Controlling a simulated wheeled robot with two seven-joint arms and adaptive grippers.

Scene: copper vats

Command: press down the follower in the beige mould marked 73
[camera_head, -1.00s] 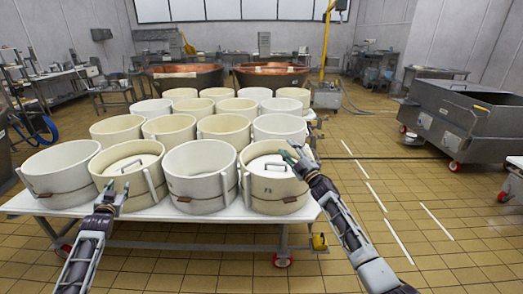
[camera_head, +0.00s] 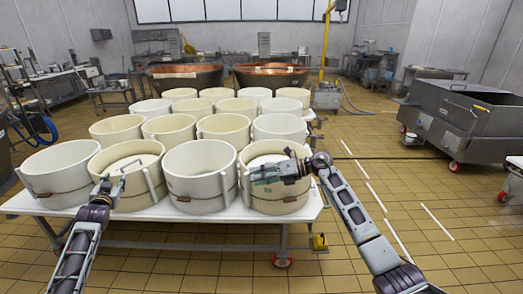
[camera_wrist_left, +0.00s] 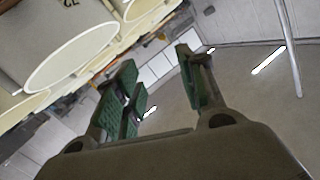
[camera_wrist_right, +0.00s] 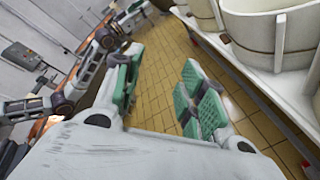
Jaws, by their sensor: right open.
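The beige mould marked 73 (camera_head: 278,200) is at the right end of the table's front row. Its pale follower (camera_head: 262,160) shows inside, partly hidden. The mark is covered by my right gripper (camera_head: 262,176), which points left across the mould's front upper part. That gripper is open and empty; the right wrist view shows floor between its fingers (camera_wrist_right: 165,85). Contact with the mould cannot be told. My left gripper (camera_head: 111,186) is before another beige mould (camera_head: 133,185) with a follower (camera_head: 125,166). Its fingers (camera_wrist_left: 160,85) are apart and empty.
Several moulds stand close together on the white table (camera_head: 150,213). An empty mould (camera_head: 200,180) stands left of mould 73. Copper vats (camera_head: 270,76) stand behind, and a grey metal tub (camera_head: 465,120) at right. The tiled floor (camera_head: 440,200) right of the table is open.

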